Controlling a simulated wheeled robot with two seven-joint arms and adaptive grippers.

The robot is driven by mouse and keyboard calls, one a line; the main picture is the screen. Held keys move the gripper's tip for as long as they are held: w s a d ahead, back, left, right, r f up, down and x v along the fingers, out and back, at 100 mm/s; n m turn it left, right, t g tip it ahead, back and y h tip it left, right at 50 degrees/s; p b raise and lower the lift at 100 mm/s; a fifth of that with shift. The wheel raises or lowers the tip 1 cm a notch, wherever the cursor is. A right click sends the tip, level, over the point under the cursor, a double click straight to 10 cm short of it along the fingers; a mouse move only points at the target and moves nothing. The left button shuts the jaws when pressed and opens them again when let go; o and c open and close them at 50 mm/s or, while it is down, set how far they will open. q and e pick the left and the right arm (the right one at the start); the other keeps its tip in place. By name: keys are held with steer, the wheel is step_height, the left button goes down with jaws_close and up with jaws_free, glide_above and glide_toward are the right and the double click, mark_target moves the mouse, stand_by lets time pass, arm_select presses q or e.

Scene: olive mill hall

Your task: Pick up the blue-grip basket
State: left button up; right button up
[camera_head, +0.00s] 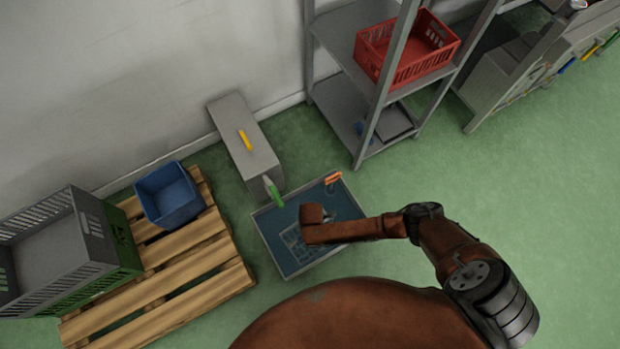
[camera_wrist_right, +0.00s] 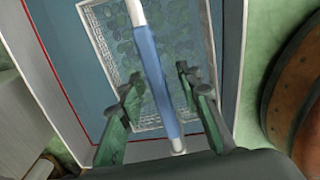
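The blue-grip basket, with pale mesh walls (camera_wrist_right: 99,58), sits inside a blue-lined basin (camera_head: 268,222) on the floor. Its handle, a blue grip (camera_wrist_right: 158,78) with white ends, crosses the right wrist view. Part of the basket (camera_head: 292,240) also shows in the head view, beside and under my right arm. My right gripper (camera_wrist_right: 158,88) is open, with one finger on either side of the blue grip. I cannot tell whether either finger touches it. In the head view the right gripper is hidden below my wrist. My left gripper is in neither view.
A grey box with a yellow handle (camera_head: 245,141) and a green grip (camera_head: 272,190) stand by the basin. An orange grip (camera_head: 333,178) is at its far edge. A pallet (camera_head: 190,290) with crates lies left. A shelf rack (camera_head: 345,105) stands behind; open floor lies right.

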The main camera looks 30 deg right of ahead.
steer(key=shift+c, duration=0.5)
jaws_close()
steer(key=shift+w, duration=0.1)
